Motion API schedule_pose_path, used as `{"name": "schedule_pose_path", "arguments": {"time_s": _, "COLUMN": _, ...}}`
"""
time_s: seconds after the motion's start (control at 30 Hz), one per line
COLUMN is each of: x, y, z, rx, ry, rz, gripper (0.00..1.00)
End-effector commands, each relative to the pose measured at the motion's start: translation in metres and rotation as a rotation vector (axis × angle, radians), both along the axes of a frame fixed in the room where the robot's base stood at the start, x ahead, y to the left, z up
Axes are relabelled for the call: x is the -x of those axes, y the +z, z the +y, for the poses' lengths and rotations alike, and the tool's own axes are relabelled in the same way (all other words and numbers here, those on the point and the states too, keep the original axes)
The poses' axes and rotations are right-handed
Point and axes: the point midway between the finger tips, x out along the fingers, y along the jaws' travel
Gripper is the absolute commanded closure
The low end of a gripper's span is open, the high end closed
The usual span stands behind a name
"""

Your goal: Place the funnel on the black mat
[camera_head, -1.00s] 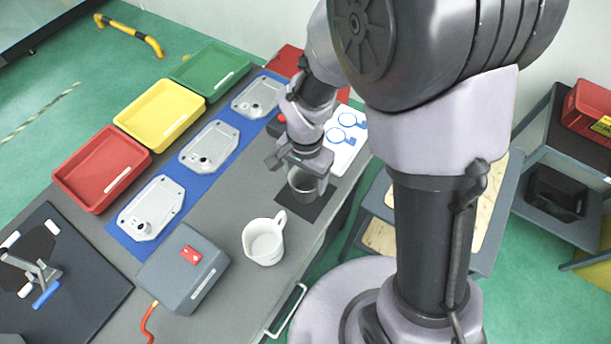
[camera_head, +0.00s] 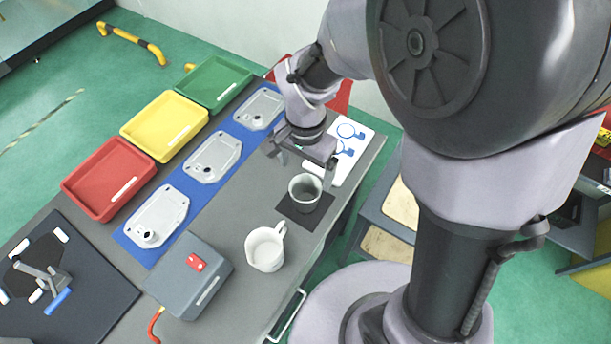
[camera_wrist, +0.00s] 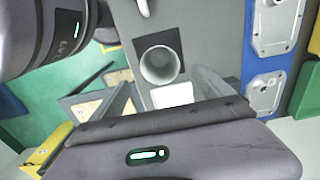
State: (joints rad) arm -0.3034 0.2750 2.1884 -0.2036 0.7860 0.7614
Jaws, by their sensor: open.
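The funnel (camera_head: 303,196), a grey open-topped cup shape, stands upright on the black mat (camera_head: 289,209) near the table's right edge. The wrist view also shows the funnel (camera_wrist: 160,66) from above, on the dark mat (camera_wrist: 168,38) with mat showing around it. My gripper (camera_head: 303,166) is open and empty, behind and above the funnel in the head view. In the wrist view its two fingers (camera_wrist: 162,92) are spread wide, with the funnel beyond them and apart from them.
A white mug (camera_head: 266,249) stands in front of the mat. A grey box with a red switch (camera_head: 186,277) is left of it. Castings lie on a blue strip (camera_head: 191,212). Red (camera_head: 70,187), yellow (camera_head: 128,131) and green trays line the far side. A white board (camera_head: 366,136) lies behind.

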Motion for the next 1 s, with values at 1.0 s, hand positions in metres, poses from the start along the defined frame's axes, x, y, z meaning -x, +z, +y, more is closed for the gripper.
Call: {"name": "schedule_pose_path", "arguments": {"time_s": 1.0, "x": 0.114, "y": 0.184, "z": -0.068, "rx": -0.097, "ry": 0.277, "rz": -0.535, "gripper": 0.10}}
